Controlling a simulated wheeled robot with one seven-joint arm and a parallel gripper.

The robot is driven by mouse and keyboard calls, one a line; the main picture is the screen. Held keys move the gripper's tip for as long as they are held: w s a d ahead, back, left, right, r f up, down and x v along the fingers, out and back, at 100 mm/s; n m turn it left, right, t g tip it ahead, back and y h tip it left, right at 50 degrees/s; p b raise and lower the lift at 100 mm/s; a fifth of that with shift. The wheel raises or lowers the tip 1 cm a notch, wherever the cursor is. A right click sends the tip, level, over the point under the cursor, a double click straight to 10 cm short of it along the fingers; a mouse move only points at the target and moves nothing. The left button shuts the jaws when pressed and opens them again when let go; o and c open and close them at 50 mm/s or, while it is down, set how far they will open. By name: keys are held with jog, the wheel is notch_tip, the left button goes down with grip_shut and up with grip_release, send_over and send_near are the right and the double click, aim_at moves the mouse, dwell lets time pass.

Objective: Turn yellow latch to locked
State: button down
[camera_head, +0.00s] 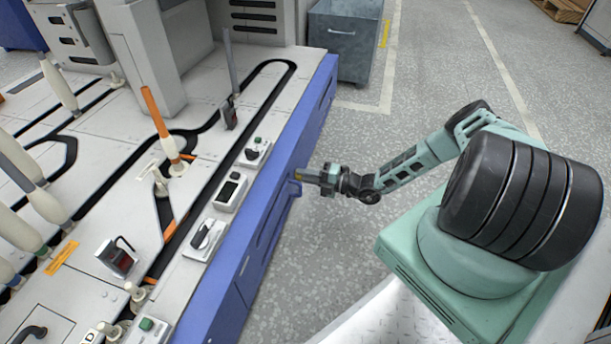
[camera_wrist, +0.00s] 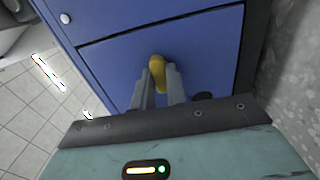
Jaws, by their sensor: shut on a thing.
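The yellow latch (camera_wrist: 157,72) sits on the blue side panel of the machine. In the wrist view my gripper (camera_wrist: 159,84) has its two grey fingers on either side of the latch, shut on it. The latch's knob shows between and just beyond the fingertips; its lower part is hidden by them. In the head view my gripper (camera_head: 299,178) reaches the blue side panel (camera_head: 262,215) of the machine. The latch itself cannot be made out there. I cannot tell from any marking whether the latch stands at locked.
The machine's grey top carries tracks, small switch boxes (camera_head: 207,238) and an orange bobbin tube (camera_head: 158,120). A grey-green metal bin (camera_head: 345,40) stands beyond the machine's far end. The floor (camera_head: 350,130) between the machine and my base is clear.

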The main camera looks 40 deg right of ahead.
jog(key=c, duration=1.4)
grip_release()
jog(key=shift+d, duration=0.1)
jog(key=p+v, duration=0.4)
jog(key=v, duration=1.3)
jog(key=shift+s+d+p, duration=0.1)
jog(key=shift+s+p, duration=0.05)
jog(key=shift+p, duration=0.15)
